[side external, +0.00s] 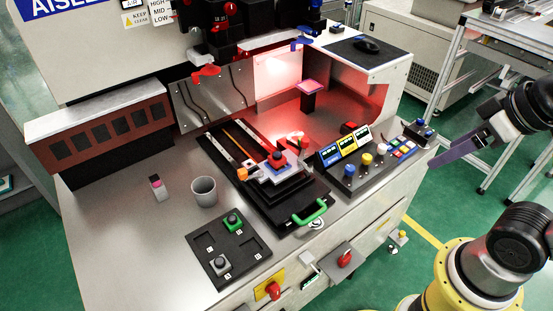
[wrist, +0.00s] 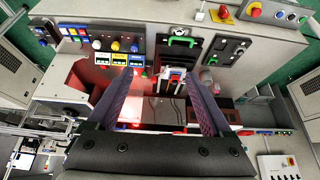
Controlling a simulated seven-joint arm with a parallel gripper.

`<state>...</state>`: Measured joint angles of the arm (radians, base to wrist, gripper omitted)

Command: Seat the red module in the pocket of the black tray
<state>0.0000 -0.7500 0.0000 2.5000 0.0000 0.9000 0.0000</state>
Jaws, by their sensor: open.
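The red module (side external: 277,159) appears as a small red and dark block on the light platform of the central black slide fixture (side external: 310,190). Its exact seating there is too small to tell. The black tray (side external: 243,258) lies flat at the front of the bench and also shows in the wrist view (wrist: 222,62). It holds a green module (side external: 232,221) and a grey module (side external: 221,263); other tray positions look empty. My gripper (side external: 440,158) is open and empty, off the bench's right side, well apart from module and tray. Its two spread fingers frame the wrist view (wrist: 160,76).
A grey cup (side external: 204,191) and a small pink-and-dark block (side external: 157,187) stand left of the slide. A button console (side external: 365,165) stands right of it. A green handle (side external: 310,213) sits at the slide's front. A pink-topped post (side external: 309,95) stands behind.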

